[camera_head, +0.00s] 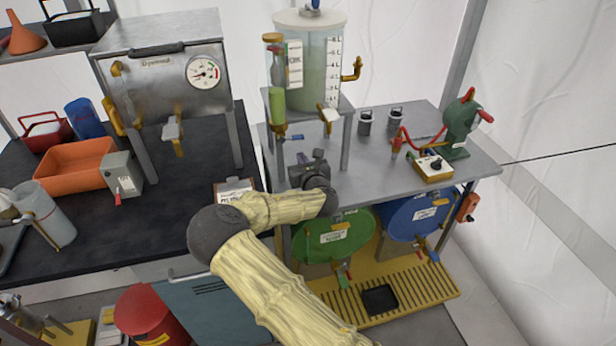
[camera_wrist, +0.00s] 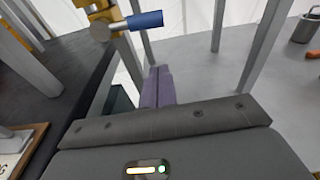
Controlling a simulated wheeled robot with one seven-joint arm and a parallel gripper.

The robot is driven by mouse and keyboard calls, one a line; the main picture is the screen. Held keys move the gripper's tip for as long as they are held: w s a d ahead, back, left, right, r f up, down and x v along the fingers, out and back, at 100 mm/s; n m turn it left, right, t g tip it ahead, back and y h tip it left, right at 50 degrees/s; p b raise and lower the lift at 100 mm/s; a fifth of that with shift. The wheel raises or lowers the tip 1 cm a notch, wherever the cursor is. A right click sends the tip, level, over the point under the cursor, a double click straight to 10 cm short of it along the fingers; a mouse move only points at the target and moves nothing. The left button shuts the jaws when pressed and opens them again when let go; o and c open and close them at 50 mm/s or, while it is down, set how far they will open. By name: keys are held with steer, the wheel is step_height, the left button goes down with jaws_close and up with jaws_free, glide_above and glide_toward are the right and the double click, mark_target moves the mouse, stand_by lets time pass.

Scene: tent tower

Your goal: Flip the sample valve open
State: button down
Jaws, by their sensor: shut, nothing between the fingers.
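A small brass valve with a blue lever (camera_head: 292,137) sits below a green-filled sight cylinder (camera_head: 277,105) on the tank stand. I cannot read a label naming it as the sample valve. Its blue lever (camera_wrist: 145,20) points sideways to the right at the top of the wrist view, from a round grey hub on a yellow body. My gripper (camera_head: 304,160) is just below and right of this valve, apart from it. In the wrist view its fingers (camera_wrist: 158,86) are together and empty, pointing toward the space below the lever.
The clear graduated tank (camera_head: 318,75) stands on a metal stand (camera_head: 345,135) whose legs flank my gripper. A second tap with a pale lever (camera_head: 329,116) is on the tank's front. Weights (camera_head: 365,123) and a green pump (camera_head: 462,118) stand right. Green (camera_head: 335,238) and blue (camera_head: 415,212) drums are below.

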steer(key=v, duration=0.8)
steer(key=shift+w, duration=0.1)
